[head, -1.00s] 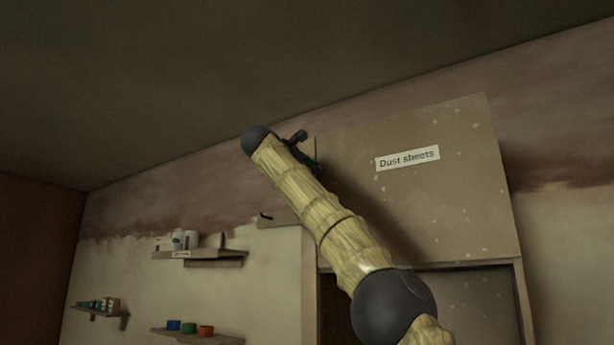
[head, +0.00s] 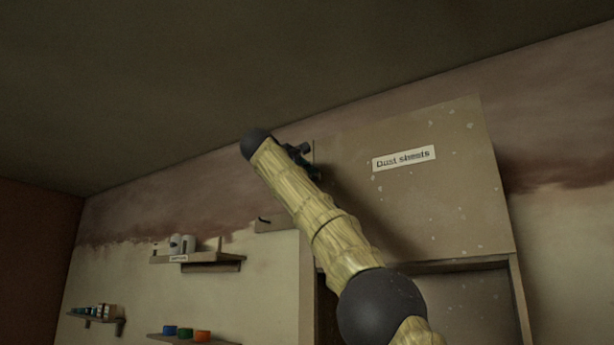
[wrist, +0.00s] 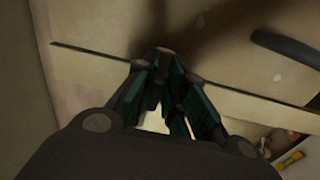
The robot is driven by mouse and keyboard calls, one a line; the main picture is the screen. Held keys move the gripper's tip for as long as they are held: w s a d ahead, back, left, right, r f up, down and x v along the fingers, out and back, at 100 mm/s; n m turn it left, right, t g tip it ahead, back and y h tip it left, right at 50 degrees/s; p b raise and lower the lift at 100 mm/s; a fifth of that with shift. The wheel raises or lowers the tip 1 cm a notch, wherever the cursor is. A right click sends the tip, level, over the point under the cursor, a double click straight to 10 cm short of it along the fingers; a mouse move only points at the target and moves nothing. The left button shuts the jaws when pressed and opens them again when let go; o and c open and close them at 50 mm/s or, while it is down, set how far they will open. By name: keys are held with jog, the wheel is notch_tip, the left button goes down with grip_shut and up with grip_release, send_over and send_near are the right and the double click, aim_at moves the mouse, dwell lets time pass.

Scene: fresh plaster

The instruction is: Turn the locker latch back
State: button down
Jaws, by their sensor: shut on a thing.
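The locker (head: 450,205) is a drab, paint-flecked cabinet high on the wall, with a "Dust sheets" label (head: 404,158). My gripper (head: 306,164) is at its left edge, partly hidden behind my pale, ribbed arm. In the wrist view my gripper (wrist: 168,70) has dark fingers with teal pads, close together at the tips over the locker front. It is shut on the latch, which the fingers mostly hide. A small dark piece shows beside the gripper in the head view; I cannot tell whether it is latch or finger.
Shelves with pots and tins, such as the upper shelf (head: 215,257), are on the wall to the left. Below the locker is a dark framed opening. The ceiling is close above.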

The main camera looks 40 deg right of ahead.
jog(key=shift+f, duration=0.1)
jog(key=c, duration=1.5)
grip_release()
jog(key=v, duration=1.2)
jog(key=shift+d, duration=0.1)
